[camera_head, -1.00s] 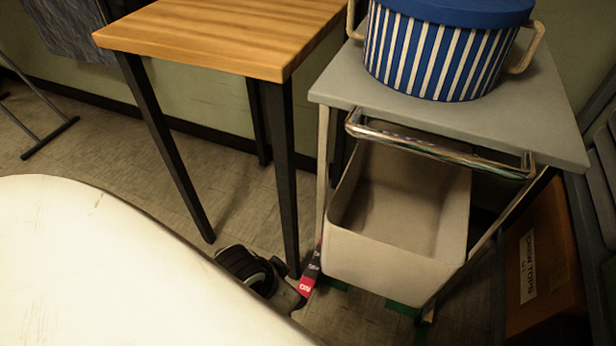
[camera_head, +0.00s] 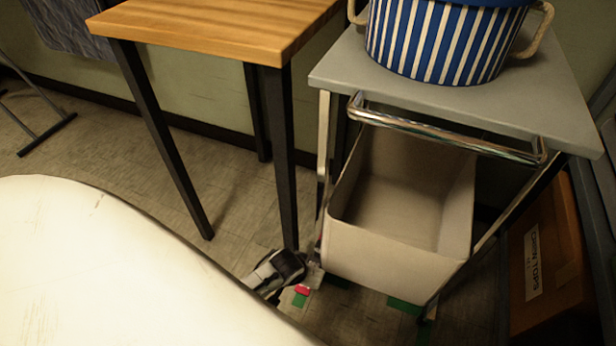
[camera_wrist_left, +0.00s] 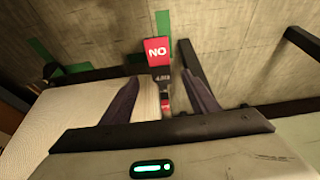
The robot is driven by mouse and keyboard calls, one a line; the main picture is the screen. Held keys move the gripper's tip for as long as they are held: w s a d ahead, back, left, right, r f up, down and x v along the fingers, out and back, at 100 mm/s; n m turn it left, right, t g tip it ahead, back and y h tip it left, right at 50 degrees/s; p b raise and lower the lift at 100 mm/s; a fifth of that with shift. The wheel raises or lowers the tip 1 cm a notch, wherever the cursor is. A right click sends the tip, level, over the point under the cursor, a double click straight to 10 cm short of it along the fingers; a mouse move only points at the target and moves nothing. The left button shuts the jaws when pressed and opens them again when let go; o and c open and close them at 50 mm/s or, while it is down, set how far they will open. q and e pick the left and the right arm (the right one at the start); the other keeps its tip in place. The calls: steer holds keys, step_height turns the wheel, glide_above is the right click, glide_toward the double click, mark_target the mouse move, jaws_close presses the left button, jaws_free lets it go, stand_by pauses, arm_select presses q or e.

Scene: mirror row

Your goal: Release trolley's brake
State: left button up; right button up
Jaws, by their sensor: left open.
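The trolley (camera_head: 340,75) has a grey top, a chrome handle (camera_head: 450,137) and a cream bin below. A brake lever with a red end (camera_head: 303,290) sits low at its left front leg, mostly hidden by my left gripper (camera_head: 312,268). In the left wrist view the red end reads "NO" (camera_wrist_left: 157,50), with a dark shaft running back between the fingers. My left gripper (camera_wrist_left: 162,82) is open, one finger on each side of the shaft, apart from it. I cannot tell whether the lever is raised or pressed. My right gripper is not in view.
A wooden table (camera_head: 215,30) with dark legs stands left of the trolley, one leg close to my left arm. A blue-striped tub (camera_head: 440,40) stands on the trolley. Green marks (camera_head: 405,306) lie on the floor.

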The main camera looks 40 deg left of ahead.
arm_select(q)
steer(key=b+x, duration=0.3)
steer(key=x, duration=0.3)
steer(key=shift+f, duration=0.25)
steer(key=shift+w+a+f+b, duration=0.1)
steer(key=shift+w+f+b, duration=0.15)
steer(key=shift+f+b, duration=0.2)
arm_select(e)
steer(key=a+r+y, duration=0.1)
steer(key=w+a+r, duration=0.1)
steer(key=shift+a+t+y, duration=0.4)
